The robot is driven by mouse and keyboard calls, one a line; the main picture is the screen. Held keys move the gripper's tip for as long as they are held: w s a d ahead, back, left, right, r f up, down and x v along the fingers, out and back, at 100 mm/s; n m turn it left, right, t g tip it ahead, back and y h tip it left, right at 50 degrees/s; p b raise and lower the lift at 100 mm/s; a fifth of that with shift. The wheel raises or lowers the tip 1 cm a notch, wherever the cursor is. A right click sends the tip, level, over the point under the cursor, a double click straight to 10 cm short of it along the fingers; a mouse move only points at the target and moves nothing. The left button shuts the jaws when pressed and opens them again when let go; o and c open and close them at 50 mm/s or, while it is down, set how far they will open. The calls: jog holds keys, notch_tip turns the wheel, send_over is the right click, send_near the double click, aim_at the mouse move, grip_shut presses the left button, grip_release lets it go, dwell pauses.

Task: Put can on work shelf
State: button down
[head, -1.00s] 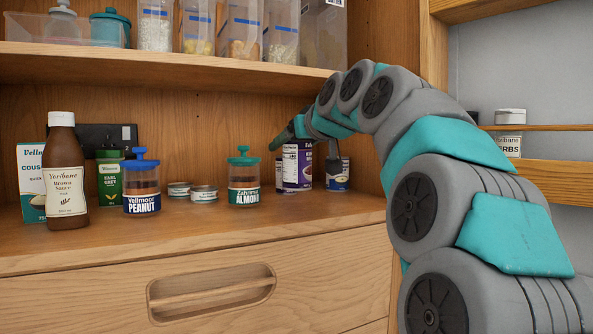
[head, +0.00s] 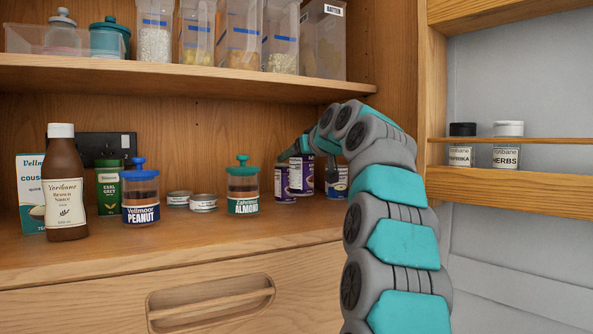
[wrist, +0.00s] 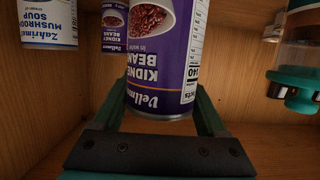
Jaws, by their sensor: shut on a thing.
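My gripper (wrist: 162,98) is shut on a purple kidney beans can (wrist: 167,60), with a finger on each side of it. In the head view this can (head: 301,176) is in the right part of the wooden work shelf (head: 120,250). Its base looks a little higher than that of the can beside it, so it seems raised off the shelf. A second purple kidney beans can (head: 283,184) stands just left of it; it also shows in the wrist view (wrist: 114,30). A mushroom soup can (wrist: 48,22) stands near them and is partly hidden by my arm in the head view.
An almond jar (head: 243,190), low tins (head: 203,202), a peanut jar (head: 141,195), an Earl Grey tin (head: 109,188) and a brown sauce bottle (head: 64,190) stand to the left. A shelf (head: 190,78) hangs above. The door rack (head: 510,188) is at right.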

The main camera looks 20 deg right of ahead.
aim_at(297, 169)
jog(key=shift+f+b, duration=0.3)
jog(key=shift+f, duration=1.4)
jog(key=shift+f, duration=0.1)
grip_release()
jog(key=shift+s, duration=0.1)
jog(key=v, duration=1.2)
jog(key=shift+b, duration=0.3)
